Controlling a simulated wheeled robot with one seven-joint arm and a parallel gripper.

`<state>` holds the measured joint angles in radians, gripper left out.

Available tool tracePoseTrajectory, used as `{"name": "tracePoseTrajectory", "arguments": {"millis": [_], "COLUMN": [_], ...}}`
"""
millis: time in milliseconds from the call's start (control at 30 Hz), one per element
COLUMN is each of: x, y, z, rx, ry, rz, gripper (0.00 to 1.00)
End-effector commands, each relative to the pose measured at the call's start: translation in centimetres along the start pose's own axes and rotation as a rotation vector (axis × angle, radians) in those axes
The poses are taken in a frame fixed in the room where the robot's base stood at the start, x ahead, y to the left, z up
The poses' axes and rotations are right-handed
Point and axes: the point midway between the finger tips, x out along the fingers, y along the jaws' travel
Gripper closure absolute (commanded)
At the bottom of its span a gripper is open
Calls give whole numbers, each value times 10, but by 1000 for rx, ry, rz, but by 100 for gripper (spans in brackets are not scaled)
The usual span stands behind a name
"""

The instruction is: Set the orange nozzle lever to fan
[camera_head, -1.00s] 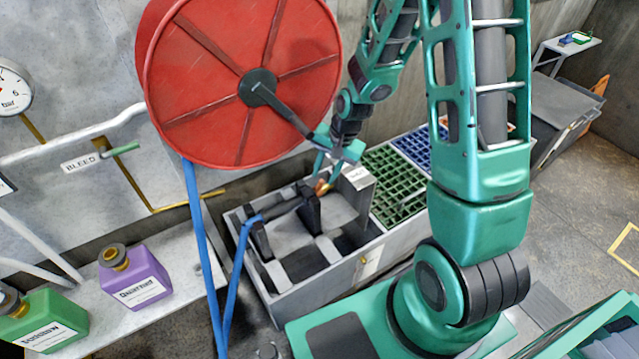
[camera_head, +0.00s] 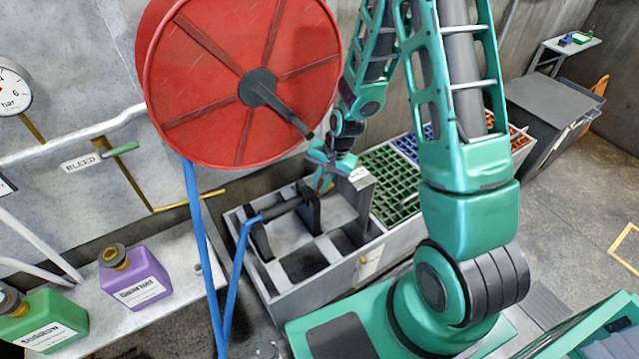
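The spray nozzle (camera_head: 282,209) is a dark tube on the end of the blue hose. It lies across dark upright supports in a grey open-topped bin. Its small orange lever (camera_head: 318,184) shows only as a sliver at the right end of the tube, mostly hidden by my gripper. The lever's setting cannot be read.
The big red hose reel (camera_head: 240,80) hangs close to the upper left of my gripper. A light block with a label (camera_head: 358,178) stands just right of it. Green crates (camera_head: 390,180) lie beyond. Purple (camera_head: 135,280) and green (camera_head: 45,322) bottles stand at the lower left.

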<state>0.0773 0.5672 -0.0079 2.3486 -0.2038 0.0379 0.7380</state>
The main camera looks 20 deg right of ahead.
Motion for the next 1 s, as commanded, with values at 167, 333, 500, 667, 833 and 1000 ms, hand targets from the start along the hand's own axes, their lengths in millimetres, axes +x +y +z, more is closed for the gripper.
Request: {"name": "tracePoseTrajectory", "arguments": {"millis": [167,333,500,667,833,1000], "x": [0,0,0,-1,-1,-1], "y": [-1,-5,-6,-6,-6,-6], "z": [0,-3,-4,-4,-4,-4], "rx": [0,8,15,17,16,16], "ry": [-3,-34,-56,-59,-59,-59], "rz": [4,46,83,87,86,86], "gripper": [100,100,100,100,82,70]}}
